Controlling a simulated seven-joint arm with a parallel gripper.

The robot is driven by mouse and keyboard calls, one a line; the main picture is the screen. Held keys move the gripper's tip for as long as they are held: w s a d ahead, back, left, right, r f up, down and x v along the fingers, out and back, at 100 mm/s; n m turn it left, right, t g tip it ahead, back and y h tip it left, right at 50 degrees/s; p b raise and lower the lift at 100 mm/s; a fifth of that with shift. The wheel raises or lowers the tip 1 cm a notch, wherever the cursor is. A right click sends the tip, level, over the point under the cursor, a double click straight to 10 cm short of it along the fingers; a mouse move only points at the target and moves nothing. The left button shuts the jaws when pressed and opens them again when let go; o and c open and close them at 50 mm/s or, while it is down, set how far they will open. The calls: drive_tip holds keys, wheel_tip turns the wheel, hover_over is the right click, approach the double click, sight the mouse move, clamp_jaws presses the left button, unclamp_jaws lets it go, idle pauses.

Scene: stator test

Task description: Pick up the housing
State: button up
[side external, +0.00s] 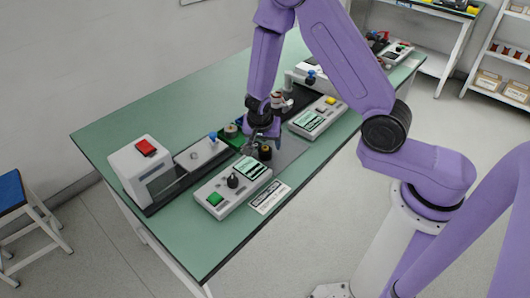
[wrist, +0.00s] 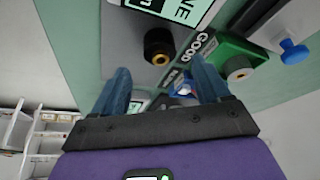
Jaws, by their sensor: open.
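My gripper (side external: 262,137) is low over the middle of the green table. In the wrist view its two blue fingers (wrist: 160,68) are spread apart, with nothing held between them. A short black cylinder with a brass-coloured centre (side external: 265,152) stands on a grey plate beside the gripper; it also shows in the wrist view (wrist: 158,46), just beyond the fingertips. A green block holding a round metal part (wrist: 238,67) lies to the right of the fingers; it also shows behind the gripper in the side view (side external: 231,130). I cannot tell for certain which part is the housing.
A grey tester with a screen, black knob and green button (side external: 232,187) stands in front. Another tester with a yellow button (side external: 318,117) stands right. A white box with a red switch (side external: 145,165) is at the left end. Labels lie on the table (side external: 270,196).

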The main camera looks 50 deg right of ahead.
sight(265, 148)
drive_tip(key=shift+x, duration=2.6)
drive_tip(key=c, duration=1.2)
drive_tip(key=shift+o, duration=0.2)
drive_tip(key=shift+r, duration=0.15)
